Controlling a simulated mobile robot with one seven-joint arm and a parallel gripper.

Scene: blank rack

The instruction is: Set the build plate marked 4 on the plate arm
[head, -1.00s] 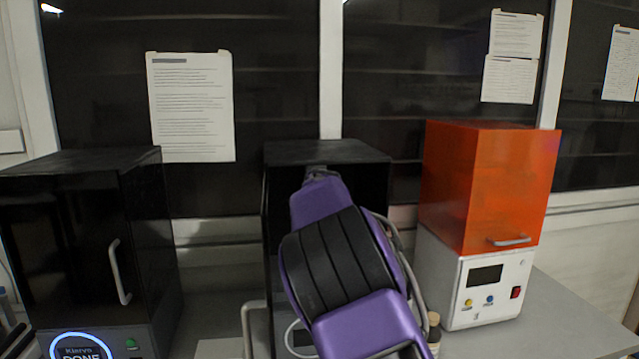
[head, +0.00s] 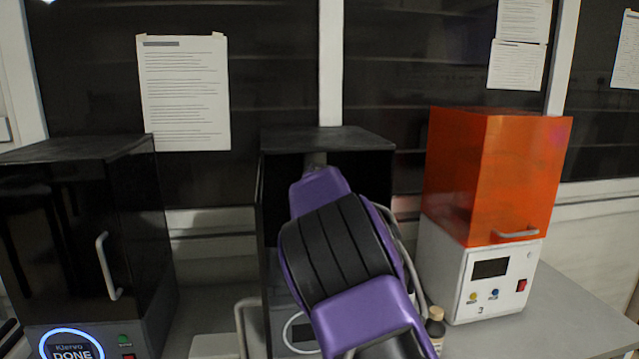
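My purple and black arm reaches up and away from me into the open front of the middle black box-shaped machine (head: 328,139). My gripper is hidden, as the arm stands in front of it and the machine's inside is dark. I cannot see a build plate marked 4 or a plate arm in the head view. Whether the gripper holds anything does not show.
A black machine (head: 82,225) with a closed door and a lit "DONE" ring stands at the left. A white machine (head: 480,285) with an orange cover (head: 497,178) stands at the right. A small brown bottle (head: 435,327) stands close beside my arm. The right bench (head: 560,325) is clear.

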